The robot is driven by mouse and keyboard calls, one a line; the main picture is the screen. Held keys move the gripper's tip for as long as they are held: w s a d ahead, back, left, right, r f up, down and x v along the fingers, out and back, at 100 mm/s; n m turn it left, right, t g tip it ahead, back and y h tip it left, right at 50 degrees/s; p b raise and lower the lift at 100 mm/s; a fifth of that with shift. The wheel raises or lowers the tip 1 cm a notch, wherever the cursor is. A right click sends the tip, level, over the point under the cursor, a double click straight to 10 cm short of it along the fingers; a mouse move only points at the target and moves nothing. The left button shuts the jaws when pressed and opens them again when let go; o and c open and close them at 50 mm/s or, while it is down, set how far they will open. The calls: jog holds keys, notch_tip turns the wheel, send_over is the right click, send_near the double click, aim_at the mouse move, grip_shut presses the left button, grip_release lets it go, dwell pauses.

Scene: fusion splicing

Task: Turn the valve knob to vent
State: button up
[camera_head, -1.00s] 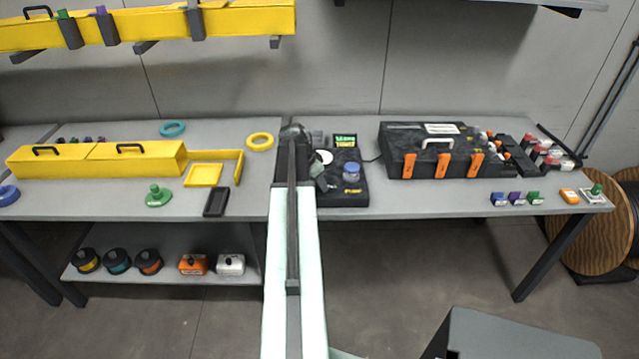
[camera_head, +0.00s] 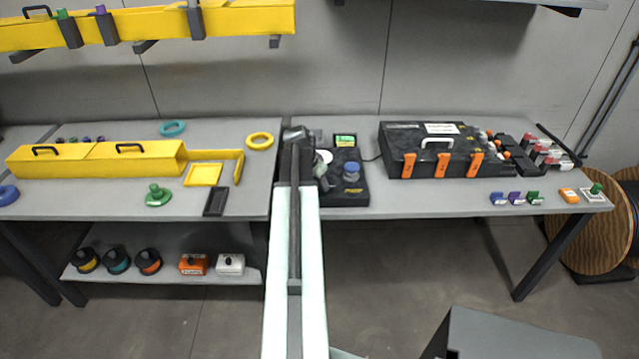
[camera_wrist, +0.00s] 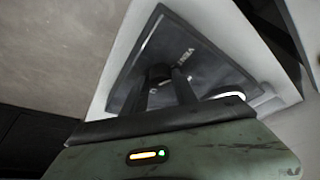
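In the wrist view a small dark knob (camera_wrist: 158,73) stands on a dark plate (camera_wrist: 215,62) with a light border. Pale lettering beside the knob looks like VENT, upside down. The two dark fingers of my gripper (camera_wrist: 163,76) reach to the knob, one on each side. Whether they press on it is too dark to tell. In the head view my gripper (camera_head: 297,136) is at the left edge of the black bench unit (camera_head: 340,195). My arm hides part of that unit, and I cannot make out the knob there.
A blue-capped jar (camera_head: 351,171) stands on the unit, and a small green-lit display (camera_head: 345,140) is behind it. A black case (camera_head: 425,150) with orange latches lies to the right. A yellow box (camera_head: 130,160) and a green knob-shaped piece (camera_head: 158,195) are to the left.

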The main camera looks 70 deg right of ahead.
jog(key=shift+o, duration=1.1)
jog(key=p+v, duration=0.7)
jog(key=v, duration=0.1)
jog(key=shift+f, duration=0.1)
